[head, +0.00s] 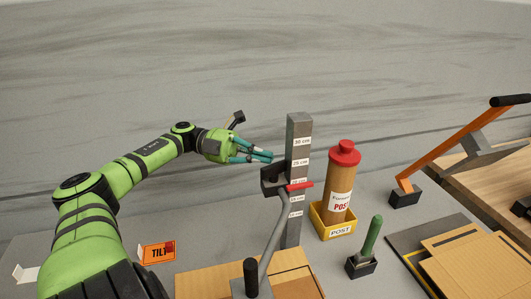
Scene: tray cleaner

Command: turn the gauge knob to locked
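The gauge is an upright grey post (295,234) with white centimetre labels, standing in the middle of the head view. A dark sliding block (270,182) with a red pointer (300,186) sits on it below the 25 cm label. I cannot make out the knob clearly or read its setting. My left gripper (269,157) is just left of the post, with its teal fingertips right above the dark block. The fingers run close together at the tips, and I cannot tell whether they touch the block or hold anything. My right gripper is not in view.
A green-handled tool (372,236) stands in a black holder. An orange TILT sign (157,252) lies front left.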

